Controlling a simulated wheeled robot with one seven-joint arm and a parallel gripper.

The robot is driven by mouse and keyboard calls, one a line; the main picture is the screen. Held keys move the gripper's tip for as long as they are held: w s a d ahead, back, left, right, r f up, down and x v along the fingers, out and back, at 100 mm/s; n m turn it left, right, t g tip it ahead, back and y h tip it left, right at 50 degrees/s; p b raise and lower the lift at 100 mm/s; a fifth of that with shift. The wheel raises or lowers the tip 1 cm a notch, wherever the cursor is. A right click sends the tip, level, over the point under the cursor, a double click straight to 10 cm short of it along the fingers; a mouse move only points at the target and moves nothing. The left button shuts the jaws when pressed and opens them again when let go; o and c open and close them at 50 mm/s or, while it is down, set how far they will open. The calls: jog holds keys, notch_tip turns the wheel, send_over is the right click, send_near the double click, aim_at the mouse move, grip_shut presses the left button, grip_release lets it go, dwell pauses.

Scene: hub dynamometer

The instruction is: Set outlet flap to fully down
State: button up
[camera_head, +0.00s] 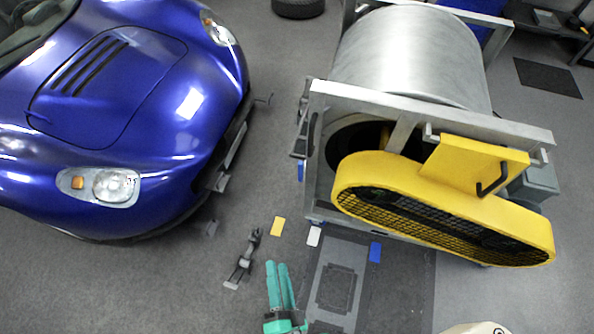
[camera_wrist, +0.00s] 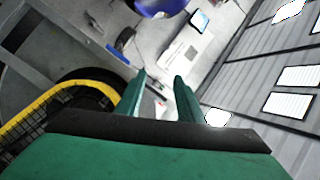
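A flat yellow panel (camera_head: 468,163) with a black handle (camera_head: 492,180) sits on top of the yellow belt guard (camera_head: 440,212) of the roller machine, at the right of the head view. It looks like the flap, but I cannot tell for sure; its hinge and exact angle are unclear. My gripper (camera_head: 277,264), with teal fingers, is at the bottom centre of the head view, left of and nearer than the guard. It does not touch the panel. In the wrist view my gripper (camera_wrist: 160,80) shows a gap between its fingers, with nothing held.
A metal roller (camera_head: 412,60) stands in a grey frame (camera_head: 330,92). A blue car (camera_head: 130,110) is at the left. Grey floor (camera_head: 285,140) lies between them. Small yellow (camera_head: 277,226) and blue (camera_head: 375,251) pieces lie near the machine's base.

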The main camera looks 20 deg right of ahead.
jog(key=w+d+f+m+h, duration=0.2)
jog(key=w+d+f+m, duration=0.15)
jog(key=w+m, duration=0.4)
jog(key=w+d+f+m+h, duration=0.2)
jog(key=w+d+f+m, duration=0.15)
jog(key=w+m, duration=0.4)
jog(key=m+g+h, duration=0.2)
jog(key=m+h, duration=0.2)
jog(key=m, duration=1.1)
send_near(300, 169)
jog(key=x, duration=0.9)
jog(key=shift+f, duration=0.15)
grip_shut()
